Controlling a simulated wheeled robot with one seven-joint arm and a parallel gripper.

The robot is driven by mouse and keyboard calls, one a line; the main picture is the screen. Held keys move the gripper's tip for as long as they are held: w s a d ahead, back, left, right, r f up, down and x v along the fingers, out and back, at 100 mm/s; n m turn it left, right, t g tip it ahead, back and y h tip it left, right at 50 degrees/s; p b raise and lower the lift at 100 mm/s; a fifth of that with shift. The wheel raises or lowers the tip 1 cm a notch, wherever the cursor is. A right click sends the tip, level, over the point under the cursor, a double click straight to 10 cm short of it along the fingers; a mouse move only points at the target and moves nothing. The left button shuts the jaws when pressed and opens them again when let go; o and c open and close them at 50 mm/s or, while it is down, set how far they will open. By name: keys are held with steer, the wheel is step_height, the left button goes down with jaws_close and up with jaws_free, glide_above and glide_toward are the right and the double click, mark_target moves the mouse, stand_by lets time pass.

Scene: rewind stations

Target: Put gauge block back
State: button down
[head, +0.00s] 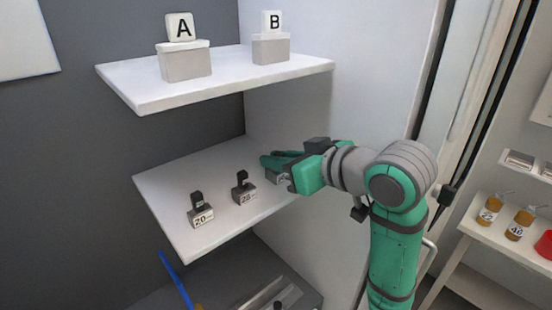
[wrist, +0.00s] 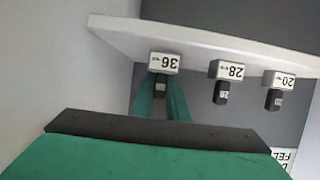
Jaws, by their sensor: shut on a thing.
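The gauge block marked 36 (wrist: 163,62) is a small dark block with a white number face and a dark upright grip. In the head view the block (head: 283,179) is mostly hidden by my gripper (head: 282,163). My gripper, with green fingers in the wrist view (wrist: 161,98), is shut on its grip. The block is at the right end of the middle shelf (head: 175,182), in line with blocks 28 (head: 243,190) and 20 (head: 201,213). I cannot tell whether its base touches the shelf.
A side wall (head: 300,115) stands close to my gripper. A white rack at the right carries bottles (head: 489,209). The middle shelf's left part is bare.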

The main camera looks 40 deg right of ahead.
steer(key=shift+s+d, duration=0.1)
steer(key=shift+s, duration=0.05)
steer(key=c, duration=2.2)
jaws_free()
steer(key=shift+f, duration=0.15)
steer(key=o, duration=0.5)
steer(key=shift+w, duration=0.2)
steer(key=shift+s+d+r, duration=0.15)
steer(key=shift+s+r, duration=0.15)
steer(key=v, duration=1.1)
steer(key=shift+s+r, duration=0.15)
steer(key=shift+s, duration=0.25)
steer(key=shift+w, duration=0.15)
